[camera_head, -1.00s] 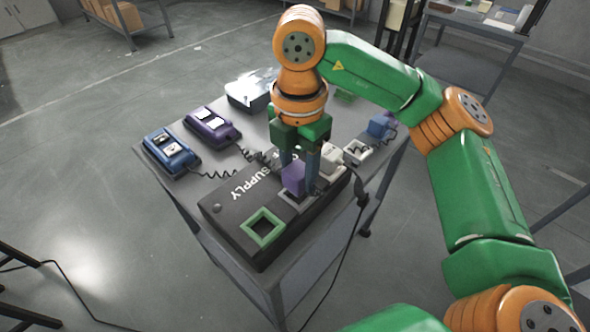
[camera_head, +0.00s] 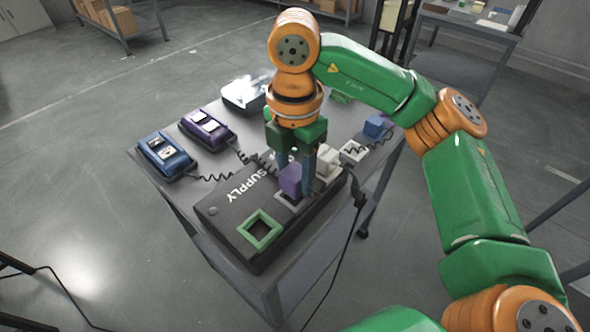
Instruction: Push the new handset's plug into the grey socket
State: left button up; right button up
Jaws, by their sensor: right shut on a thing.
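The black supply box (camera_head: 226,208) lies on the table. My right gripper (camera_head: 293,181) points down over it, shut on a purple plug (camera_head: 289,178). The grey socket (camera_head: 281,203) shows as a light rim just under the plug, in the box's top. The plug covers most of this socket; I cannot tell whether its tip is inside. A purple handset (camera_head: 207,127) and a blue handset (camera_head: 161,155) lie at the table's left, with coiled cords running toward the box. Which handset the plug belongs to is hidden at the gripper. My left gripper is not in view.
An empty green-rimmed socket (camera_head: 248,240) is at the box's near end. A whitish plug (camera_head: 327,161) stands close to the right of the gripper. A white square frame (camera_head: 353,151) and a blue block (camera_head: 377,125) lie farther right. A black cable (camera_head: 348,240) hangs off the right edge.

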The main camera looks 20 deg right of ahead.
aim_at(295, 171)
jog(key=shift+f+b, duration=0.9)
jog(key=shift+f, duration=0.1)
dwell(0.9)
jog(key=o, duration=1.5)
jog(key=shift+o, duration=0.2)
jog(key=shift+r, duration=0.15)
notch_tip(295, 171, up, 7)
jog(key=p, duration=0.6)
